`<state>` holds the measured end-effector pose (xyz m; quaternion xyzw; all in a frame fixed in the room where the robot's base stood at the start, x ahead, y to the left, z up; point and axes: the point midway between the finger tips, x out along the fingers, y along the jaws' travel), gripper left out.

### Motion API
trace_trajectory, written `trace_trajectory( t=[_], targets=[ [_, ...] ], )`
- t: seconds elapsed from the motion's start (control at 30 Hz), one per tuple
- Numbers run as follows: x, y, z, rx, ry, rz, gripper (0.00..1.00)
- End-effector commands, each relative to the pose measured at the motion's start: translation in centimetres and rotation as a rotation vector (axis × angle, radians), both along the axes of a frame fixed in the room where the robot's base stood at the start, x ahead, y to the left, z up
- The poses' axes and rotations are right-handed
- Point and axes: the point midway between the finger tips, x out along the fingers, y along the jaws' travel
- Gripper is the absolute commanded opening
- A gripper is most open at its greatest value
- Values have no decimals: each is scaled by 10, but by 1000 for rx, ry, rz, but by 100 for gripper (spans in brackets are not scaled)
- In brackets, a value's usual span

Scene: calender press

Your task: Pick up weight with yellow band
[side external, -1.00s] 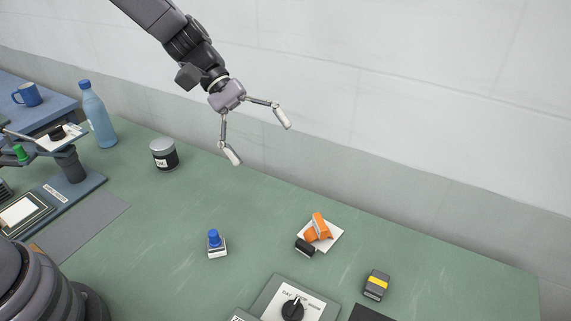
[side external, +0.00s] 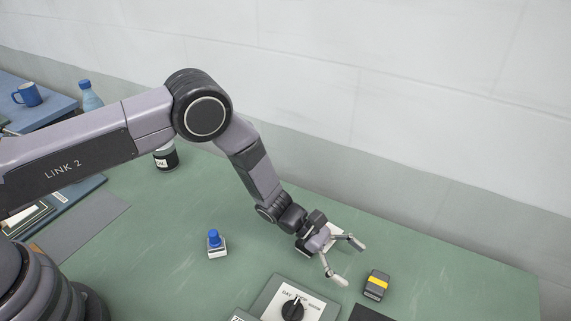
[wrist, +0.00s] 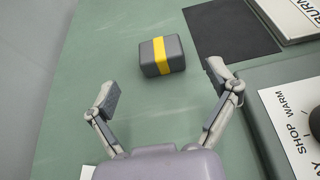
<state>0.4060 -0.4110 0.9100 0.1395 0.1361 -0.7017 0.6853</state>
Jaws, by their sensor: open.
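The weight with yellow band (side external: 376,284) is a small dark grey block with a yellow stripe around its middle. It lies on the green table (side external: 185,285) toward the right in the side view. In the wrist view the weight (wrist: 162,56) sits ahead of my gripper, near the middle top. My gripper (side external: 349,262) is open and empty, to the left of the weight and apart from it. In the wrist view its two fingers (wrist: 164,88) are spread wide, with the weight beyond their tips.
A dial box marked DAY (side external: 290,305) stands at the front, close to my gripper. A dark mat (wrist: 233,33) lies beside the weight. A blue-topped stamp (side external: 215,245) stands to the left. My arm mostly hides a white pad (side external: 336,229). The table's right end is clear.

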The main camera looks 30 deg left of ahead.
Motion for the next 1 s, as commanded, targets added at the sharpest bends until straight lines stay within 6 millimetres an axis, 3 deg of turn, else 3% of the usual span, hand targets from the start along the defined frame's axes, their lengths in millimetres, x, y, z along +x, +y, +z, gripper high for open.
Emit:
trace_trajectory(
  t=[0.27,0.5,0.83,1.0],
  targets=[
    [-1,-23,-9,1,-1,-1,87],
    [-2,-57,-22,0,-1,-4,87],
    [-1,-63,-25,1,0,-1,87],
    [-1,-63,-25,1,0,-1,65]
  ],
)
